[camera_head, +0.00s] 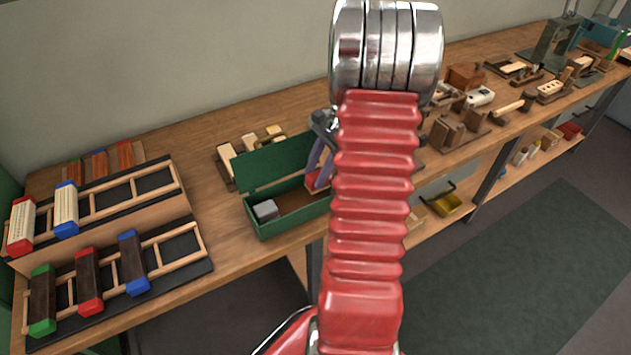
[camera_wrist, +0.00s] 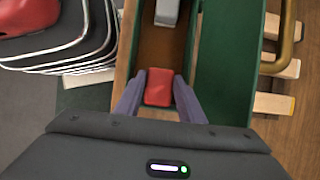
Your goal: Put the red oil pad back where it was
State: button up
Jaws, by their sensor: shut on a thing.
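The red oil pad (camera_wrist: 159,87) is a small red block between the two fingertips of my gripper (camera_wrist: 158,92) in the wrist view. My gripper is shut on it. In the head view, my gripper (camera_head: 319,160) is at the right end of the open green box (camera_head: 285,225), partly hidden behind my red arm. A bit of the red pad (camera_head: 311,181) shows there, low between the fingers. The pad is over or inside the box's brown-floored compartment; I cannot tell whether it touches the floor. A grey block (camera_head: 265,210) lies in the box's left part.
The green lid (camera_head: 272,160) stands open along the box's back. A rack with coloured-end brushes (camera_head: 90,280) is at left on the wooden bench (camera_head: 215,205). Wooden blocks (camera_head: 250,142) lie behind the box. Several wooden fixtures (camera_head: 460,128) stand at right.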

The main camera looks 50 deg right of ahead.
jog(key=shift+f, duration=1.8)
jog(key=o, duration=1)
jog(key=v, duration=1.2)
jog(key=shift+s, duration=0.1)
